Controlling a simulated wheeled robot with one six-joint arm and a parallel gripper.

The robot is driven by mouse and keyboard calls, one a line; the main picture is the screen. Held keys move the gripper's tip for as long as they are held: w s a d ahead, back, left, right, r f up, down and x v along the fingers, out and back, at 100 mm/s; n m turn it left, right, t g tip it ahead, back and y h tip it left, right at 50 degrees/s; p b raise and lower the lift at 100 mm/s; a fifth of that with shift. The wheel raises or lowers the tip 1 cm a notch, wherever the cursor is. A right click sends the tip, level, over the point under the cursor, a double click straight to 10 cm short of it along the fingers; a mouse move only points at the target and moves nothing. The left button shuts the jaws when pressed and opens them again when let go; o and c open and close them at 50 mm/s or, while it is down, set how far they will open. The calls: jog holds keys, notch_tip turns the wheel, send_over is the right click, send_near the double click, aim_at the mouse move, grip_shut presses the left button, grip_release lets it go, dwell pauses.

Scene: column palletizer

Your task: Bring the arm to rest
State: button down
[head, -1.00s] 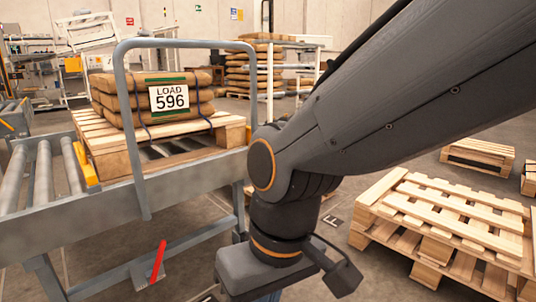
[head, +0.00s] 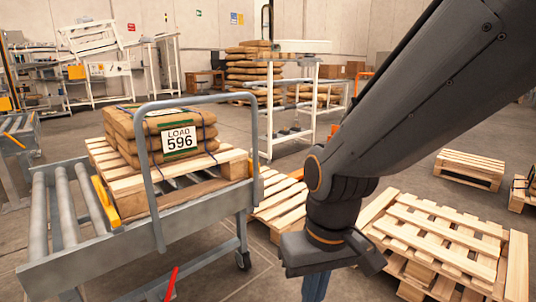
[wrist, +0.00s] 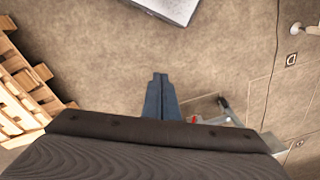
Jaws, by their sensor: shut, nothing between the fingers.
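My gripper (wrist: 158,78) points down over bare floor in the wrist view. Its two blue-grey fingers are together with nothing between them. In the head view only a bit of my gripper (head: 315,287) shows at the bottom edge, below my dark arm; its tips are cut off there. The arm reaches in from the upper right, its wrist hanging between the roller conveyor cart and the stacked pallets.
A roller cart (head: 195,216) at left carries a pallet with strapped brown sacks (head: 140,140) labelled LOAD 596. Stacked wooden pallets (head: 440,225) stand close at right. Another pallet (head: 280,205) lies behind my wrist. A white rack (head: 292,142) stands farther back.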

jog(key=s+d+r+m+h+p, duration=0.1)
jog(key=s+d+r+m+p, duration=0.1)
jog(key=d+r+p, duration=0.9)
jog(key=shift+s+d+r+m+p, duration=0.2)
jog(key=shift+d+r+m+p, duration=0.3)
jog(key=shift+r+p, duration=1.95)
jog(key=shift+a+f+p, duration=0.1)
jog(key=shift+f+p, duration=0.75)
